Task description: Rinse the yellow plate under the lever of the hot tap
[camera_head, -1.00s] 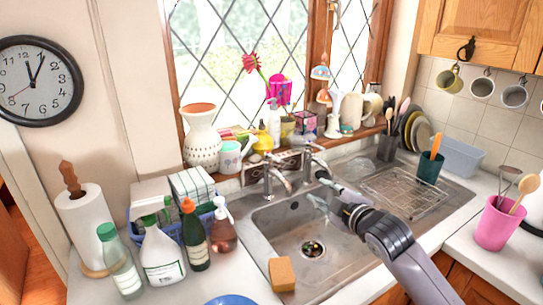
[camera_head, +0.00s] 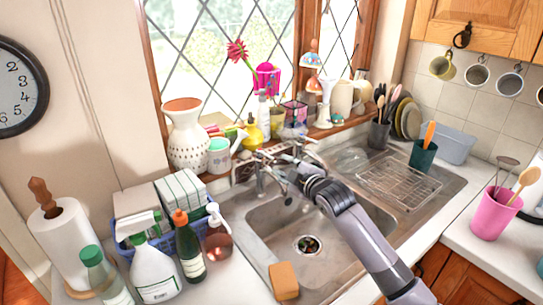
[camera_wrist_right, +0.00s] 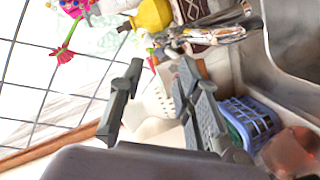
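Two chrome taps stand at the back of the sink: a left tap (camera_head: 261,179) and a right tap partly hidden behind my right gripper. I cannot tell which is hot. My right gripper (camera_head: 277,168) is close beside the taps, over the back of the sink. In the right wrist view its two dark fingers (camera_wrist_right: 160,103) are apart with nothing held between them. A chrome tap (camera_wrist_right: 212,35) shows beyond the fingertips there. My left gripper is out of view.
The sink basin (camera_head: 270,218) looks empty apart from its drain (camera_head: 307,245). An orange sponge (camera_head: 284,281) lies on the front edge. Bottles and a blue basket (camera_head: 184,242) crowd the left. A wire rack (camera_head: 400,184) lies on the right drainer. A vase (camera_head: 188,140) stands on the sill.

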